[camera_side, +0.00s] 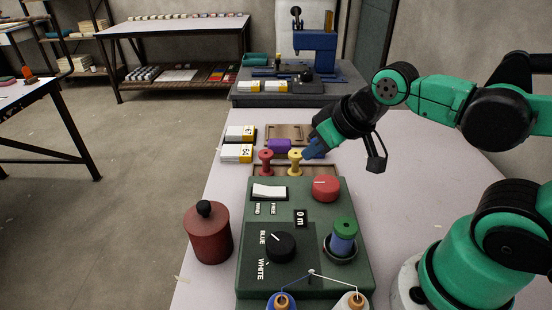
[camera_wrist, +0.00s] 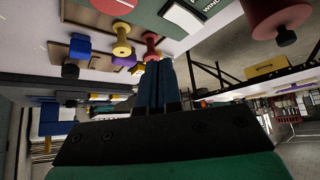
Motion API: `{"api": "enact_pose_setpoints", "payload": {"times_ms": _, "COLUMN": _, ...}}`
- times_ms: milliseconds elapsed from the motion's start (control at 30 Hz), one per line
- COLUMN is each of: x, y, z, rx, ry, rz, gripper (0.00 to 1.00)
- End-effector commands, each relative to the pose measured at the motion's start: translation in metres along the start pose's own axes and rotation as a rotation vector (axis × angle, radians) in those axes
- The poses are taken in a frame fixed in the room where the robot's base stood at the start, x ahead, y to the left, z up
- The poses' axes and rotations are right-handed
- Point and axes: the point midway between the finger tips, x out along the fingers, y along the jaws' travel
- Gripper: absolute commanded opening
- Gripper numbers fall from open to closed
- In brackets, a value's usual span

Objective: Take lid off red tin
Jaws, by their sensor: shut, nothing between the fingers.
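The red tin (camera_side: 209,238) stands upright at the left edge of the near table, beside the green machine. Its red lid with a black knob (camera_side: 204,207) sits on top. In the wrist view the tin (camera_wrist: 272,14) shows at the top right, with its black knob (camera_wrist: 286,36). My gripper (camera_side: 313,152) is beyond the green machine, near the yellow spool, well away from the tin. In the wrist view its blue fingers (camera_wrist: 157,72) are together, with nothing between them.
The green machine (camera_side: 305,205) has a red knob (camera_side: 326,188), a black dial (camera_side: 280,246) and a green-topped spool (camera_side: 344,236). A red spool (camera_side: 265,163), a yellow spool (camera_side: 295,162) and a purple block (camera_side: 279,146) stand behind it. White-and-yellow boxes (camera_side: 237,153) lie left.

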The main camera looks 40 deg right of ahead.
Motion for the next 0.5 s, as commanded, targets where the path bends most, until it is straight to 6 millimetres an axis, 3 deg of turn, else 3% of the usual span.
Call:
{"api": "enact_pose_setpoints", "payload": {"times_ms": 433, "x": 0.0, "y": -0.0001, "z": 0.0, "rx": -0.001, "ry": -0.001, "rz": 0.0, "gripper": 0.0}}
{"api": "enact_pose_setpoints", "payload": {"times_ms": 500, "x": 0.0, "y": -0.0001, "z": 0.0, "rx": -0.001, "ry": -0.001, "rz": 0.0, "gripper": 0.2}}
